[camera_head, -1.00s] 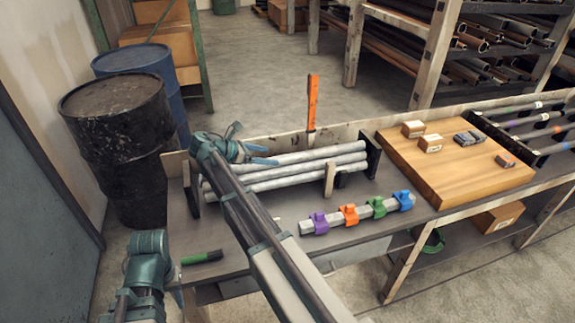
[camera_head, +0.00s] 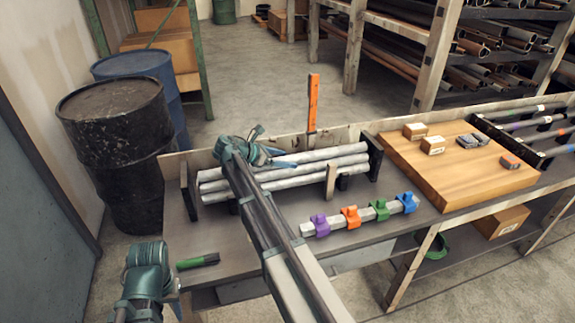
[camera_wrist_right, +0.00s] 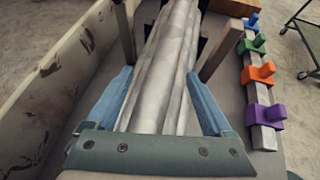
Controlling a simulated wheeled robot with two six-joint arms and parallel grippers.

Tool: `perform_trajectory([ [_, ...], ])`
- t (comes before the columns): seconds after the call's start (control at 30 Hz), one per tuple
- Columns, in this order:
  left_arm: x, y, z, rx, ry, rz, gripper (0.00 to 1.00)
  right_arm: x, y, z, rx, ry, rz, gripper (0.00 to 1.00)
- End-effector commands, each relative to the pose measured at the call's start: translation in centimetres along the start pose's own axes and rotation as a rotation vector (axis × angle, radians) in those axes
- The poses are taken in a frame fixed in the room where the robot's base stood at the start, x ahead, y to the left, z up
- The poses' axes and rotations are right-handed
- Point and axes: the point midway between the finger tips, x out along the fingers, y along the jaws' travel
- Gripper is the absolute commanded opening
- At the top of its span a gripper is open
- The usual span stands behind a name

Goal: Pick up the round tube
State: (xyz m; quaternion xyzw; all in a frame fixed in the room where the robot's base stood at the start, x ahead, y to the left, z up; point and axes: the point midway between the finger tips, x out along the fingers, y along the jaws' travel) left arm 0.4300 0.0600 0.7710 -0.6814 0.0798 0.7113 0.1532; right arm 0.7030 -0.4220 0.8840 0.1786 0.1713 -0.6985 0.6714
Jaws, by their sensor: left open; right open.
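Long grey round tubes (camera_head: 318,169) lie side by side in a rack on the bench, between dark end supports. They also run up the middle of the right wrist view (camera_wrist_right: 162,85). My right gripper (camera_head: 275,158) is over the left part of the tubes, empty. In the right wrist view its blue fingers (camera_wrist_right: 160,88) are spread, one on each side of the tubes; contact cannot be told.
A pale bar (camera_head: 340,222) with coloured clips lies in front of the rack. A green-handled tool (camera_head: 197,261) lies at the bench's left. A wooden board (camera_head: 465,185) with small boxes is to the right. An upright wooden post (camera_head: 331,181) stands by the tubes.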

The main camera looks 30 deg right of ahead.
Motion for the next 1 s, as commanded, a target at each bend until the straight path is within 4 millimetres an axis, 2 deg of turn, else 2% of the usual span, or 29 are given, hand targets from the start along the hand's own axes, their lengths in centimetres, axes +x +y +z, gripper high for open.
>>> perform_trajectory([
  [0.13,-0.09,-0.01,0.01,0.0,0.0,0.0,0.45,-0.07,0.01,0.07,0.0,0.0,0.0,0.86],
  [0.17,-0.09,-0.01,0.01,0.0,0.0,0.0,0.45,-0.07,0.01,0.07,0.0,0.0,0.0,0.82],
  [0.6,-0.09,-0.01,0.01,0.0,0.0,0.0,0.45,-0.09,-0.03,0.04,-0.001,0.0,-0.001,0.03],
  [0.63,-0.09,-0.01,0.01,0.0,0.0,0.0,0.45,-0.09,-0.03,0.04,-0.001,0.0,-0.001,0.0],
  [1.0,-0.1,-0.01,0.01,0.0,0.0,0.0,0.45,-0.11,-0.07,0.09,-0.001,-0.002,-0.001,0.0],
])
